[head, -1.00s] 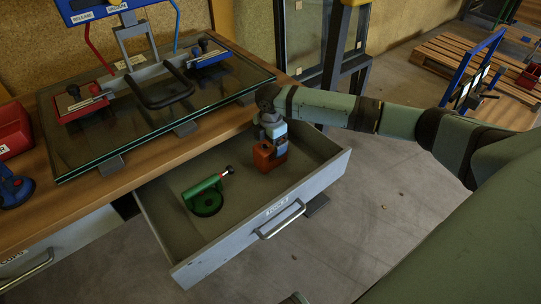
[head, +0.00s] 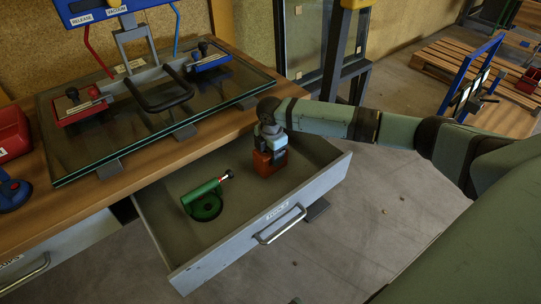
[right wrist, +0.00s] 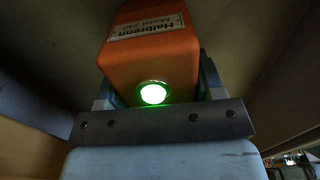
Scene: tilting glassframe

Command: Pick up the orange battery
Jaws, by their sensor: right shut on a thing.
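The orange battery (head: 267,164) is in the open drawer (head: 228,239), towards its right end. It is a boxy block; in the right wrist view the battery (right wrist: 153,55) shows a white label and a lit green round light. My right gripper (head: 271,152) comes down over it from above, and its fingers are shut on the battery's two sides. Whether the battery's underside touches the drawer floor cannot be told. My left gripper is not in view.
A green tool (head: 206,200) with a round base lies in the drawer left of the battery. A glass pane (head: 150,110) with red and blue clamps lies on the wooden bench behind. The drawer's front wall and handle (head: 280,223) stand nearest me.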

